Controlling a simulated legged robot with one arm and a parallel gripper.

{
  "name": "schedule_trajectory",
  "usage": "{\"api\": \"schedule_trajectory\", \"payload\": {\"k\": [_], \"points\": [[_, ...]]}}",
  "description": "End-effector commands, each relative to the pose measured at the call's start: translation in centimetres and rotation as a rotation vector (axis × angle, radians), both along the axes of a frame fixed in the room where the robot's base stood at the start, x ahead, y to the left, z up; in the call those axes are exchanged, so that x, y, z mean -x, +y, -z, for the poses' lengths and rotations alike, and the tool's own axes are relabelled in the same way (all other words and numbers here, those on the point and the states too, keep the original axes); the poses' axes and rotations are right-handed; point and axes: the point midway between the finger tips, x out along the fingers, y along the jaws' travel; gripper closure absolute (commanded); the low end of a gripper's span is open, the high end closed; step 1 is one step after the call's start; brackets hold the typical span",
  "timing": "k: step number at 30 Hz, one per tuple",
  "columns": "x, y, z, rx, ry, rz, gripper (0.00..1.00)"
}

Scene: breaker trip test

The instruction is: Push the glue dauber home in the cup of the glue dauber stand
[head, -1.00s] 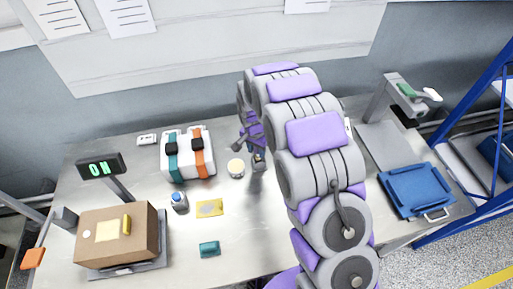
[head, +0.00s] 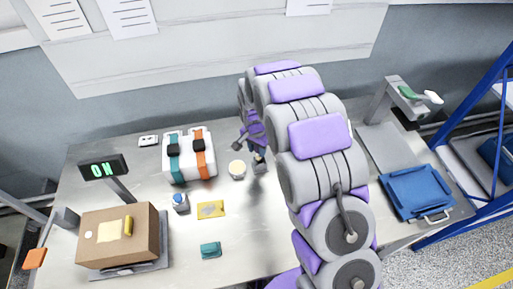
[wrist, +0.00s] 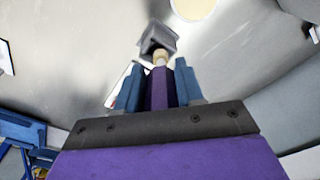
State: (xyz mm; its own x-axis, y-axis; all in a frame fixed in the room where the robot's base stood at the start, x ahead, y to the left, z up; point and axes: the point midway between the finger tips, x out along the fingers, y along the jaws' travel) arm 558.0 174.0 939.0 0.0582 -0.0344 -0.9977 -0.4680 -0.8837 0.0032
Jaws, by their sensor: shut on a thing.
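My gripper (wrist: 158,88) shows in the wrist view with its two blue fingers shut on the glue dauber (wrist: 160,58). Only the dauber's pale tan end shows past the fingers; the rest is hidden between them. The grey glue dauber stand (wrist: 157,38) lies straight beyond that end, with a dark opening in its cup. The tan end overlaps the opening's near edge; I cannot tell how deep it sits. In the head view my gripper (head: 257,147) is just above the dark grey stand (head: 260,165), partly hidden by my arm.
A round cream-topped pot (head: 237,169) stands just left of the stand. Further left are a white box with watches (head: 188,156), a blue-topped button (head: 180,201) and a yellow card (head: 211,209). A cardboard box (head: 118,236) is front left; a blue tray (head: 415,192) is right.

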Motion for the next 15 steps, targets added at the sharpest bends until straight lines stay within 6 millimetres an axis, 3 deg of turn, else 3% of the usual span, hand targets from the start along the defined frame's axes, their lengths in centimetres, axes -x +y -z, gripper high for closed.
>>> {"api": "schedule_trajectory", "payload": {"k": [15], "points": [[-0.02, -0.59, 0.0, 0.0, -0.001, 0.0, 1.0]]}}
